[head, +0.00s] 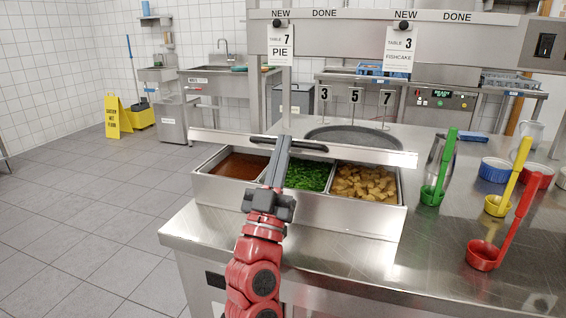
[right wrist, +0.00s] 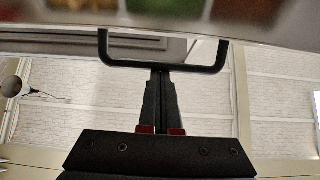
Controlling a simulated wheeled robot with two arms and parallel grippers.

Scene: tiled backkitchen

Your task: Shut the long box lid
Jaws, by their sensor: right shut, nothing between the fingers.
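The long box (head: 300,211) is a metal bin on the counter. It holds three compartments of food: brown sauce, green pieces and golden-brown chunks. Its lid (head: 385,157) is raised over the back of the box, seen nearly edge-on, with a black handle (head: 318,149). My right gripper (head: 285,140) reaches up over the box to the handle. In the right wrist view its shut, empty fingers (right wrist: 162,74) end at the black handle bar (right wrist: 130,64); I cannot tell whether they touch it. My left gripper is out of view.
Right of the box on the steel counter (head: 400,270) stand green (head: 431,195), yellow (head: 497,206) and red (head: 483,256) ladles and a blue dish (head: 495,169). A round dark pan (head: 352,136) lies behind the lid. An overhead rail carries order tickets.

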